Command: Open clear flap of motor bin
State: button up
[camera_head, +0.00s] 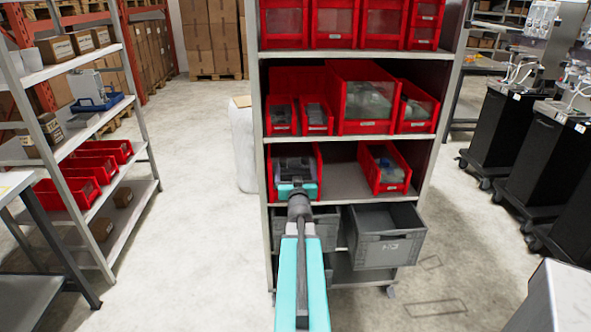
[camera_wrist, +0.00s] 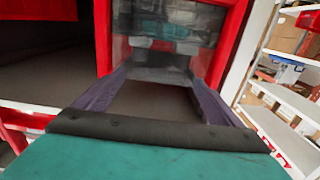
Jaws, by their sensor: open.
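A red bin (camera_head: 318,160) with a clear flap (camera_head: 294,164) stands at the left of the lower shelf, directly in front of my gripper. Dark parts show behind the flap, but I cannot read a label on the bin. My gripper (camera_head: 297,186) hides its lower front in the head view. In the wrist view, the clear flap (camera_wrist: 165,45) sits between red side walls and looks closed, with a teal reflection on it. My gripper (camera_wrist: 160,80) is open and empty, its two dark fingers apart and pointing at the bin front. I cannot tell whether they touch it.
Another red bin (camera_head: 385,168) stands at the right of the same shelf, with bare shelf between. More red bins (camera_head: 366,98) fill the shelves above. A grey crate (camera_head: 386,241) juts out below right. A side rack (camera_head: 140,150) stands left, with open floor between.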

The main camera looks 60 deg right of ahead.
jog(key=shift+w+d, duration=0.4)
jog(key=shift+d, duration=0.2)
jog(key=c, duration=1.3)
jog(key=shift+d, duration=0.3)
jog(key=shift+c, duration=1.1)
jog(key=shift+a, duration=0.25)
jog(key=shift+f, duration=0.15)
